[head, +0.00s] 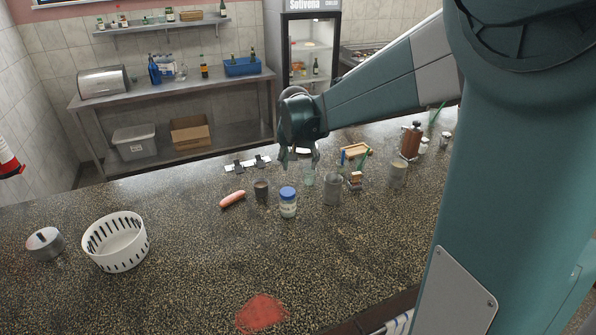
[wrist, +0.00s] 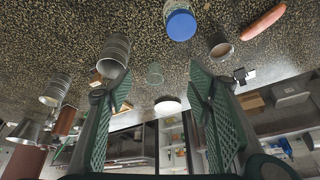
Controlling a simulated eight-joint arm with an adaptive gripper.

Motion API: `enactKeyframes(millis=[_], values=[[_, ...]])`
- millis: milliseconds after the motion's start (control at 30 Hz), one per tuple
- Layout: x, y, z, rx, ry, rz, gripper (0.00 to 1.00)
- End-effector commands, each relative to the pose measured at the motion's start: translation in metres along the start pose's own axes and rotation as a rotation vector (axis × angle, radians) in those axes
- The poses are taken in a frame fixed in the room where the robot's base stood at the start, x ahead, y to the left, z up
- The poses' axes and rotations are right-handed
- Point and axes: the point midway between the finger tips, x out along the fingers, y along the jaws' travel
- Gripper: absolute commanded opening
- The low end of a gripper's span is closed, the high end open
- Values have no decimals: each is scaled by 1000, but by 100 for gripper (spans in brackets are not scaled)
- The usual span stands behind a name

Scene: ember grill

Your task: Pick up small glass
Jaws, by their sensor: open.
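The small glass (head: 308,177) is a pale green, see-through cup on the speckled counter, close below my gripper (head: 299,163) in the head view. In the wrist view the glass (wrist: 155,73) shows between the two green fingers of my gripper (wrist: 159,72), slightly left of the middle. My gripper is open and empty, with its fingers pointing down. I cannot tell the exact gap between fingertips and glass. The upper part of the glass is close to a finger in the head view.
A blue-lidded jar (head: 288,203), a dark cup (head: 261,192) and a sausage (head: 232,199) are in front and to the left. A ribbed metal can (head: 332,190) stands close right. A white round item (wrist: 167,106) lies behind. The front counter beside the white basket (head: 115,246) is mostly clear.

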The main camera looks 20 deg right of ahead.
Motion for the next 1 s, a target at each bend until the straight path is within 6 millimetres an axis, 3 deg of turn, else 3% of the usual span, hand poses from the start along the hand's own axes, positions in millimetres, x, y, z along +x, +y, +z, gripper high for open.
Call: enactKeyframes(millis=[500,1000], values=[[89,-1,-60,129,-21,73,51],[180,8,-96,247,-36,140,51]])
